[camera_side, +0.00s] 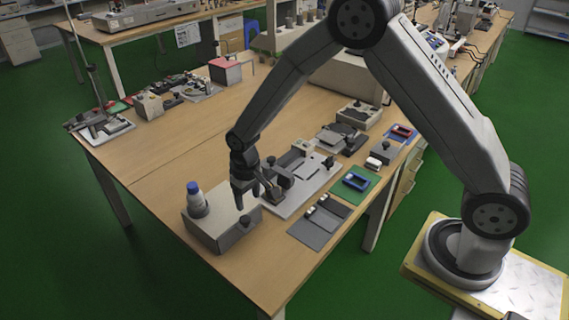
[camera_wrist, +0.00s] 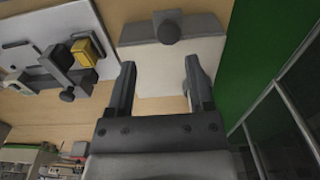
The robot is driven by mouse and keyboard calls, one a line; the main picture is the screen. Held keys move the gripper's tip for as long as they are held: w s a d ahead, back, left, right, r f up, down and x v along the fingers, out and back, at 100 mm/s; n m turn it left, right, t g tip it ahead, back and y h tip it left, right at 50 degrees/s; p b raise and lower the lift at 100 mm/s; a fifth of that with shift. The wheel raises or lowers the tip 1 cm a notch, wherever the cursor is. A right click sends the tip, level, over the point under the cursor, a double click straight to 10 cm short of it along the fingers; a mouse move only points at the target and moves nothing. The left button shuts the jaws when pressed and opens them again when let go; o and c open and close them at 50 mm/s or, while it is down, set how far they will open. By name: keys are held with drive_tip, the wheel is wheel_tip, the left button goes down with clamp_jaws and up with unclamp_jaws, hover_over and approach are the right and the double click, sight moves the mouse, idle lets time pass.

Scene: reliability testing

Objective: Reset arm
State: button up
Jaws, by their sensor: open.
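My gripper (camera_side: 246,192) points down over the table, above the grey box (camera_side: 220,232) near the table's front corner. In the wrist view its two fingers (camera_wrist: 160,66) stand apart with nothing between them. Past the fingertips in that view is a pale surface with a grey block and a dark round knob (camera_wrist: 167,27). I cannot tell from the side view whether the fingertips touch the box. My arm reaches from its base at the lower right across the table.
A bottle with a blue cap (camera_side: 195,198) stands on the grey box, left of my gripper. A fixture plate (camera_side: 295,195) lies just right. A yellow block (camera_wrist: 88,51) sits at a fixture in the wrist view. The table's left middle is clear.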

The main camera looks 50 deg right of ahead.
drive_tip(key=s+d+r+t, duration=0.1)
drive_tip(key=s+d+r, duration=0.2)
drive_tip(key=s+r, duration=0.2)
drive_tip(key=s+d+r+t, duration=0.1)
drive_tip(key=s+d+r, duration=0.3)
drive_tip(key=s, duration=0.8)
drive_tip(key=shift+s+r, duration=0.2)
drive_tip(key=shift+r, duration=0.45)
